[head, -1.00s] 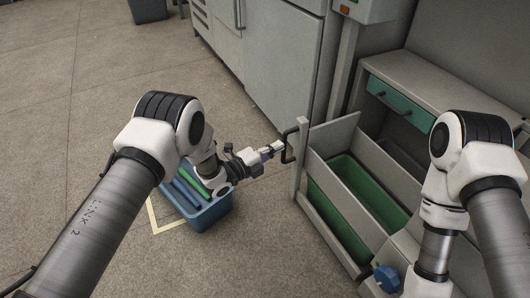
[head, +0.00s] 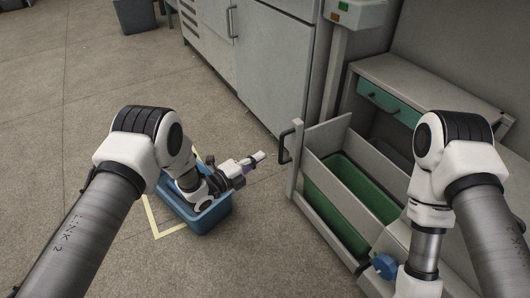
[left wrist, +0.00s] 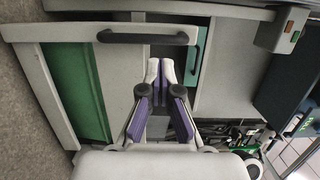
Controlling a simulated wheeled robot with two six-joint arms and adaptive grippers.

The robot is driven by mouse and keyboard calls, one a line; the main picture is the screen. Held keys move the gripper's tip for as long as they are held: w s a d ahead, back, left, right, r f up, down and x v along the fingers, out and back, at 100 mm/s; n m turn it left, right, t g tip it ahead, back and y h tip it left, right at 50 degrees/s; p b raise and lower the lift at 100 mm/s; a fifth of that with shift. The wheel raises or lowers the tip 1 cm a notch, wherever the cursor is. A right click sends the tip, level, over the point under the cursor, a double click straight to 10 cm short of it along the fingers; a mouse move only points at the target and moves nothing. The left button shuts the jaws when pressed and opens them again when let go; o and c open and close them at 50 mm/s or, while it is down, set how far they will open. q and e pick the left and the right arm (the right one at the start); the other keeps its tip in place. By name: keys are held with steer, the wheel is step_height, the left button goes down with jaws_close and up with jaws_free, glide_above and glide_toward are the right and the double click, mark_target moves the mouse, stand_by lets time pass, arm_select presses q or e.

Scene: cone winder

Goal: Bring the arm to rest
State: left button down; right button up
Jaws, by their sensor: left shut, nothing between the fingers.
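My left gripper (head: 257,158) is shut and empty. It is above the floor, left of the open drawer's front and apart from its black handle (head: 285,146). In the left wrist view the closed fingers (left wrist: 160,72) show below the handle (left wrist: 148,37), with nothing between them. My right arm comes in at the right of the head view; its gripper is out of the picture there.
The pulled-out drawer (head: 318,133) holds green bins (head: 340,215). A blue crate (head: 212,222) stands on the floor under my left forearm, beside yellow floor marking. A grey cabinet (head: 275,75) and a teal drawer (head: 388,103) are behind. Open floor lies to the left.

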arm_select(q)
steer(key=p+v, duration=0.2)
steer(key=v, duration=0.5)
steer(key=shift+p, duration=0.4)
steer(key=s+a+f+n+g+y+p, duration=0.2)
steer(key=s+a+n+g+y, duration=0.25)
steer(key=s+n, duration=0.6)
steer(key=s+a+f+n+g+y+p, duration=0.2)
steer(key=s+a+n+g+y, duration=0.4)
steer(key=s, duration=0.8)
steer(key=s+a+f+n+g+y+p, duration=0.2)
steer(key=s+a+n, duration=0.1)
steer(key=s+n, duration=0.85)
step_height(320, 180, up, 38)
steer(key=s+p, duration=0.1)
steer(key=p, duration=3.7)
steer(key=shift+s+a+r+m, duration=0.25)
steer(key=shift+s+m, duration=0.05)
